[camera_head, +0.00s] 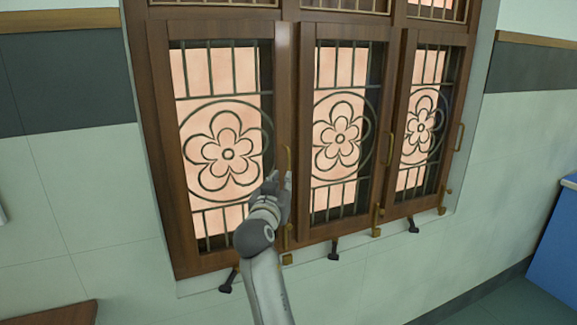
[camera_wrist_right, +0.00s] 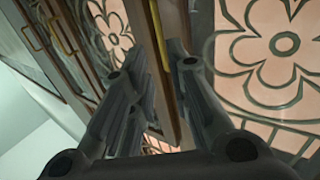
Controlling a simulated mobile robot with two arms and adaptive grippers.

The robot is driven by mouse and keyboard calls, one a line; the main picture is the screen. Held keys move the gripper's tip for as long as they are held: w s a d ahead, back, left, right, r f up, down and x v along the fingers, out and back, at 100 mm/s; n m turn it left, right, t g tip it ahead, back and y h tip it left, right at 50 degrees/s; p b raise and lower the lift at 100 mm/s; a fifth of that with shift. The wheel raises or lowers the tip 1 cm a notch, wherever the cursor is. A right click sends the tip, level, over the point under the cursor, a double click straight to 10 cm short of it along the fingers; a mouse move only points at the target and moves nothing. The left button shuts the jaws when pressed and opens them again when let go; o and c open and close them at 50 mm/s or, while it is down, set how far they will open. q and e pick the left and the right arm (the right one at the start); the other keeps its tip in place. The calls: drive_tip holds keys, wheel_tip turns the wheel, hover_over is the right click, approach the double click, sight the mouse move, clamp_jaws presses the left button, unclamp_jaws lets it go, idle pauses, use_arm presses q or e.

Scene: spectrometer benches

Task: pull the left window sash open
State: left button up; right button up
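The left window sash (camera_head: 273,140) is a brown wooden frame around a dark flower grille over a pinkish pane. It looks shut, in line with the other sashes. Its slim brass handle (camera_head: 288,160) stands on its right-hand stile. My right gripper (camera_head: 279,182) is in front of that stile, at the handle's lower part. In the right wrist view the fingers (camera_wrist_right: 160,62) are apart, and a brass bar (camera_wrist_right: 169,30) shows in line with the gap between them. I cannot tell whether they touch it. My left gripper is in neither view.
The middle sash (camera_head: 387,120) and right sash (camera_head: 463,100) have brass handles too. Brass latches (camera_head: 377,220) and dark stays (camera_head: 228,283) stick out along the sill. A brown wooden top (camera_head: 55,314) is at lower left, a blue cabinet (camera_head: 557,245) at right.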

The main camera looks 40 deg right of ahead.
sight(288, 168)
drive_tip(key=p+x, duration=0.2)
drive_tip(key=x, duration=0.6)
drive_tip(key=shift+w+d, duration=0.15)
drive_tip(key=shift+w, duration=0.05)
drive_tip(key=shift+p+x, duration=0.4)
drive_tip(key=shift+x, duration=0.7)
drive_tip(key=shift+f, duration=0.1)
clamp_jaws()
